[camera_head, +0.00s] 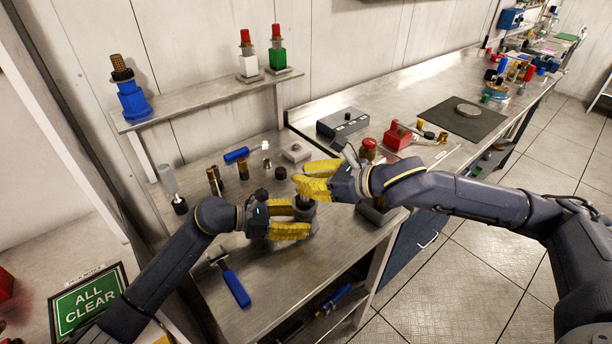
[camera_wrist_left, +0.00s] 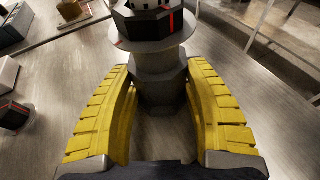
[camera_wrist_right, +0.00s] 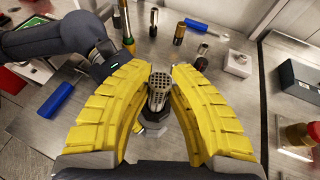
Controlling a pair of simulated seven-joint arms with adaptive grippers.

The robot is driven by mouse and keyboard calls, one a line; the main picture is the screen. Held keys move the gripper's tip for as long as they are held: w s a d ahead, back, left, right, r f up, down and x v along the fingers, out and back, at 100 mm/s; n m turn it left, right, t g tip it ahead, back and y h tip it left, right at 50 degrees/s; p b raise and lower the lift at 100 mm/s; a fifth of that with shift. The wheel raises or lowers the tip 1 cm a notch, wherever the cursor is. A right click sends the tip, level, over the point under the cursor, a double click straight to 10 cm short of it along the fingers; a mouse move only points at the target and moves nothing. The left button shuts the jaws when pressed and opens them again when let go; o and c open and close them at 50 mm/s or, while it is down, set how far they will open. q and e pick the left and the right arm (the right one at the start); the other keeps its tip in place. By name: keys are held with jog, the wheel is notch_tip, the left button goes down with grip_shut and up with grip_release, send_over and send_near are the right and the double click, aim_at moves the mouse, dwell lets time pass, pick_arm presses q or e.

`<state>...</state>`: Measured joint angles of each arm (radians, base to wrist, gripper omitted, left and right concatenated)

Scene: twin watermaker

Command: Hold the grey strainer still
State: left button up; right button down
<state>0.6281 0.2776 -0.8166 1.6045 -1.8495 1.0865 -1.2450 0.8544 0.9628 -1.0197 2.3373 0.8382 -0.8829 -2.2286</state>
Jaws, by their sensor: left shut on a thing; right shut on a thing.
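The grey strainer (camera_head: 304,207) stands at the front of the steel bench, partly hidden by my grippers. My left gripper (camera_head: 305,219) is shut around its body from the left. In the left wrist view the strainer's grey body (camera_wrist_left: 158,88) sits between the yellow fingers, below a wide flange and a dark part with a red mark. My right gripper (camera_head: 299,184) is above the strainer, shut on a perforated metal mesh basket (camera_wrist_right: 160,84). The mesh basket shows between the fingers in the right wrist view, with the dark grey strainer body beneath it.
A blue-handled tool (camera_head: 236,287) lies at the bench's front left. Brass cylinders (camera_head: 215,180), a blue tool (camera_head: 237,155) and a grey block (camera_head: 296,151) lie behind. A shelf above holds a blue housing with a brass mesh top (camera_head: 131,98). Red parts (camera_head: 397,137) are to the right.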

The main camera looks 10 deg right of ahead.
pick_arm(q)
jog(key=shift+f, duration=0.1)
pick_arm(e)
jog(key=shift+f, duration=1.5)
jog(key=c, duration=1.2)
grip_release()
jog(key=shift+v, duration=3.75)
pick_arm(q)
jog(key=o, duration=1.4)
jog(key=shift+o, duration=0.6)
jog(key=shift+a, duration=0.1)
